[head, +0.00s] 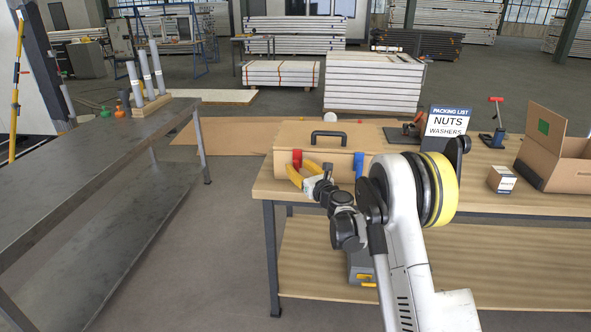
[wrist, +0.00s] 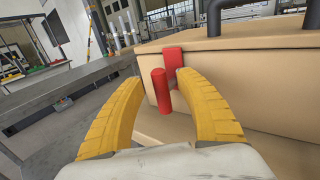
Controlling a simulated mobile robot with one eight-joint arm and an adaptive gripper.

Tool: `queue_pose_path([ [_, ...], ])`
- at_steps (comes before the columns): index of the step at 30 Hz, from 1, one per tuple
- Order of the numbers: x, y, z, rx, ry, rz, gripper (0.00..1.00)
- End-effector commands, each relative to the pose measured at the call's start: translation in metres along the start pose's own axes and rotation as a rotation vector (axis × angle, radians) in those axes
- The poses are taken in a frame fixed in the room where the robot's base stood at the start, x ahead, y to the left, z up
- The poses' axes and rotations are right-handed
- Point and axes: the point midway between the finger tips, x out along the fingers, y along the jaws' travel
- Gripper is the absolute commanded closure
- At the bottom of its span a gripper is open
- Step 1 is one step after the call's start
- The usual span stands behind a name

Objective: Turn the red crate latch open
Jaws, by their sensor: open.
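The tan crate (head: 340,167) with a dark top handle (head: 328,136) stands on the wooden workbench. The red latch (head: 297,158) is on the left of the crate's front face. In the wrist view the red latch (wrist: 173,62) shows a plate on the crate and a red cylindrical handle (wrist: 161,91) hanging in front. My gripper (head: 303,174) has yellow fingers, open, just in front of the latch. In the wrist view my gripper (wrist: 158,80) has one finger on each side of the red handle, with a visible gap on the left; contact on the right cannot be told.
A blue latch (head: 359,164) is on the right of the crate front. A packing list sign (head: 447,121), a small box (head: 502,179) and an open carton (head: 555,155) stand further right on the workbench (head: 480,203). A grey metal table (head: 90,150) is at left, with floor between.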

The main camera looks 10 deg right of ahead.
Motion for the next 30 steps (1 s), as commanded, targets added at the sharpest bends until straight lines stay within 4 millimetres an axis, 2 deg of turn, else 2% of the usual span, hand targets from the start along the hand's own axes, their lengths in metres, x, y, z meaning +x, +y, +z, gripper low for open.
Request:
queue_pose_path([
  [3,0.013,0.0,-0.001,0.0,0.0,0.001,0.59],
  [6,0.017,0.0,0.0,-0.001,0.0,0.0,0.59],
  [14,0.018,0.0,0.001,-0.001,0.0,0.0,0.59],
  [18,0.018,0.0,0.001,-0.001,0.0,0.0,1.0],
  [30,0.018,0.001,0.002,-0.031,0.02,0.0,1.0],
])
